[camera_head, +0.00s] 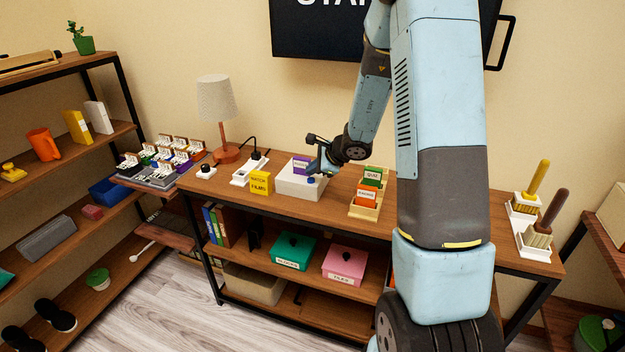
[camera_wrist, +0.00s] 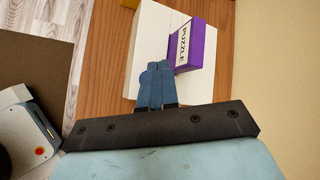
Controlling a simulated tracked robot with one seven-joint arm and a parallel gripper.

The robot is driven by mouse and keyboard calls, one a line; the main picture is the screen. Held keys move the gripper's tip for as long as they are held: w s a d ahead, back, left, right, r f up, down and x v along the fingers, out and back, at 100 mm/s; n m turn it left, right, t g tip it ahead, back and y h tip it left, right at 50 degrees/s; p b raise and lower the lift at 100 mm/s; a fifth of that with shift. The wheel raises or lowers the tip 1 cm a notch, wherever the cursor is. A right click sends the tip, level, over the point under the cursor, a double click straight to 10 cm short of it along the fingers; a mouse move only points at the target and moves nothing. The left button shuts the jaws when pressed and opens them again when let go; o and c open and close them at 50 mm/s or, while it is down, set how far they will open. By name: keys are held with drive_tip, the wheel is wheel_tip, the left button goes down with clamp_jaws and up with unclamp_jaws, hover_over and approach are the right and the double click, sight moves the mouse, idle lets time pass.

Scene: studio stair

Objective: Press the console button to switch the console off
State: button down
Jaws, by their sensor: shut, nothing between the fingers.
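The console is a white box (camera_head: 297,192) on the wooden table; it also shows in the wrist view (camera_wrist: 148,40). A blue round button (camera_head: 311,181) sits on its top at the right front. My gripper (camera_head: 314,169) is shut and empty, its tips just above or at the button; I cannot tell whether they touch. In the wrist view the shut blue fingers (camera_wrist: 158,72) lie over the console, with a blue rounded edge, perhaps the button, showing to their left. A purple box marked PUZZLE (camera_wrist: 192,45) stands on the console beside the fingertips; the head view shows it behind (camera_head: 300,166).
A yellow box (camera_head: 261,182) stands left of the console, a wooden card holder (camera_head: 364,209) to its right. A power strip (camera_head: 243,176) and a lamp (camera_head: 217,103) stand further left. A black-framed screen (camera_head: 325,35) hangs on the wall behind.

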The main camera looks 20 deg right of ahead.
sight(313, 180)
drive_tip(key=shift+r, duration=0.1)
drive_tip(key=shift+r, duration=2.4)
drive_tip(key=s+a+r+n+g, duration=0.1)
drive_tip(key=s+a+r+n, duration=0.2)
drive_tip(key=s+r+n, duration=0.4)
drive_tip(key=s+a+r+n+g, duration=0.1)
drive_tip(key=s+a+r+n, duration=0.3)
drive_tip(key=s+r, duration=0.55)
drive_tip(key=s+d+r+n+h, duration=0.2)
drive_tip(key=s+d+n, duration=0.1)
drive_tip(key=s, duration=0.7)
drive_tip(key=s+d+r+n+h, duration=0.2)
drive_tip(key=s+n, duration=0.3)
drive_tip(key=s, duration=0.4)
drive_tip(key=shift+s+d+r+n+h, duration=0.25)
drive_tip(key=shift+s+d+n+h, duration=0.15)
drive_tip(key=shift+d+h, duration=0.4)
drive_tip(key=shift+d, duration=0.1)
